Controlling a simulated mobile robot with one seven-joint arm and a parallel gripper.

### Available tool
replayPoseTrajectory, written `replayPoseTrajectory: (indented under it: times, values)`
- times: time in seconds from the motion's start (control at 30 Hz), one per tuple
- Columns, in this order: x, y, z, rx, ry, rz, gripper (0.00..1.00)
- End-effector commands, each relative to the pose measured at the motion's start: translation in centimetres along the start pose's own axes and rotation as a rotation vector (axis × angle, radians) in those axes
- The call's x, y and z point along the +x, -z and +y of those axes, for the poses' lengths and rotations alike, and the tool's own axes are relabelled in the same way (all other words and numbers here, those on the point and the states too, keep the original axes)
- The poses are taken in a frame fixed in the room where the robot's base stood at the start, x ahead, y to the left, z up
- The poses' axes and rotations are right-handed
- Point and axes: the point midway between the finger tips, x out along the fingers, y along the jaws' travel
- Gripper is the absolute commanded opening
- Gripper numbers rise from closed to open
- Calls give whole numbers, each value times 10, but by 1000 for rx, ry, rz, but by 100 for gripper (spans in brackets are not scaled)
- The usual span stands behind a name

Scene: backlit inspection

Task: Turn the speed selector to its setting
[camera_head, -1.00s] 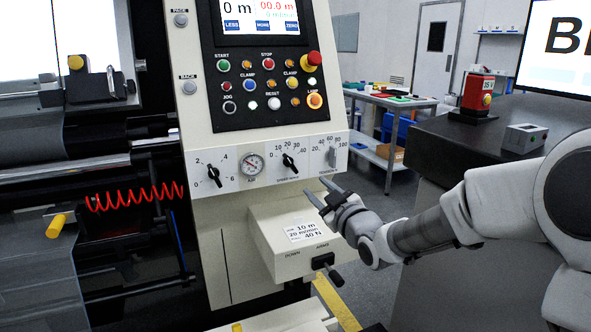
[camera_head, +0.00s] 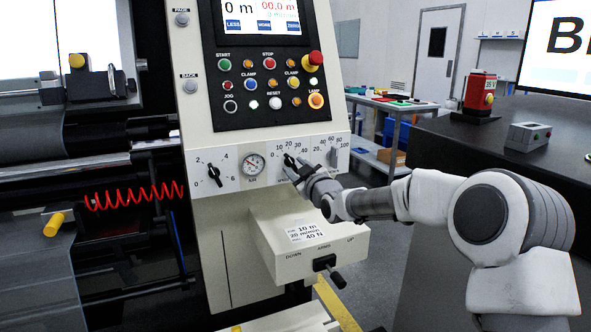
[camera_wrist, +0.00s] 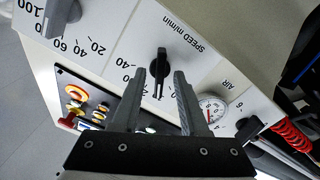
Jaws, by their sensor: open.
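A setting card (camera_head: 305,231) below reads 10 m, 20 m/min, 40 N.
A black knob (camera_head: 214,175) and a round air gauge (camera_head: 252,165) sit to the left, and a grey knob (camera_head: 334,156) close on the right. Buttons (camera_head: 268,84) fill the panel above. A box with a lever (camera_head: 325,264) juts out below.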

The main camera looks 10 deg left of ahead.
Motion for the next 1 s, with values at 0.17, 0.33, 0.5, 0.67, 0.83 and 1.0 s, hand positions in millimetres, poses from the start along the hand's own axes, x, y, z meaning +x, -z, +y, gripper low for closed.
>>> replayPoseTrajectory:
  times: [0.17, 0.33, 0.5, 0.67, 0.83, 1.0]
  values:
    - [4, 0, 0, 0, 0, 0, 44]
    - [4, 0, 0, 0, 0, 0, 44]
    - [4, 0, 0, 0, 0, 0, 20]
    - [4, 0, 0, 0, 0, 0, 0]
    - [4, 0, 0, 0, 0, 0, 0]
    - [4, 0, 0, 8, 0, 0, 0]
